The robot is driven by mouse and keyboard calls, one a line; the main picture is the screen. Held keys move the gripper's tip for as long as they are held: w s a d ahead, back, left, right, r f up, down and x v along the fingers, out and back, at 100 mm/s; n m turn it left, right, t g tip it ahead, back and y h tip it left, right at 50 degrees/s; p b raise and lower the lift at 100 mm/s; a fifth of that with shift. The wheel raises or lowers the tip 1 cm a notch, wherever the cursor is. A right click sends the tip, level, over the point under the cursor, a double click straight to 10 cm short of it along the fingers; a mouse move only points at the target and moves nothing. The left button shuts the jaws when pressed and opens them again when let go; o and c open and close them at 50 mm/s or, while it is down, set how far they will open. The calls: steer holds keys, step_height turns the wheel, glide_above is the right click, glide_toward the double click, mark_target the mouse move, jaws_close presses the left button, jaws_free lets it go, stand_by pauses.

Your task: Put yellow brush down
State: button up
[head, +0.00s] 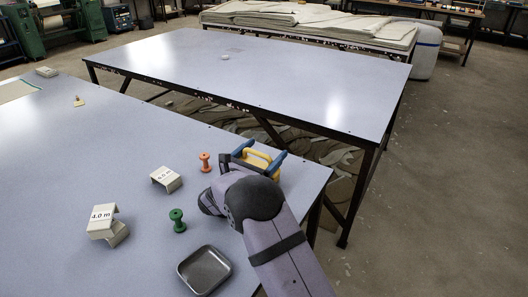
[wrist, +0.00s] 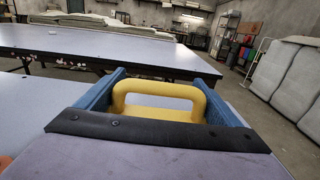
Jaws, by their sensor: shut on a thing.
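My gripper (head: 257,156) is near the right end of the front table. Its two blue fingers are shut on the yellow brush (head: 259,154), whose looped handle shows between them. In the wrist view the yellow handle (wrist: 160,88) stands up between the blue fingers, beyond the dark edge of my gripper. The brush's underside is hidden, so I cannot tell whether it touches the table. In the head view a dark part lies beside the brush; I cannot tell what it is.
The front table (head: 80,160) holds an orange spool (head: 205,162), a green spool (head: 177,221), a white "4.0 m" block (head: 102,222), another labelled block (head: 166,179) and a metal tray (head: 204,270). Its left part is mostly clear. A second table (head: 300,85) stands behind, across a gap.

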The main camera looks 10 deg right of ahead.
steer(key=o, duration=1)
steer(key=shift+r, duration=0.1)
steer(key=v, duration=1.2)
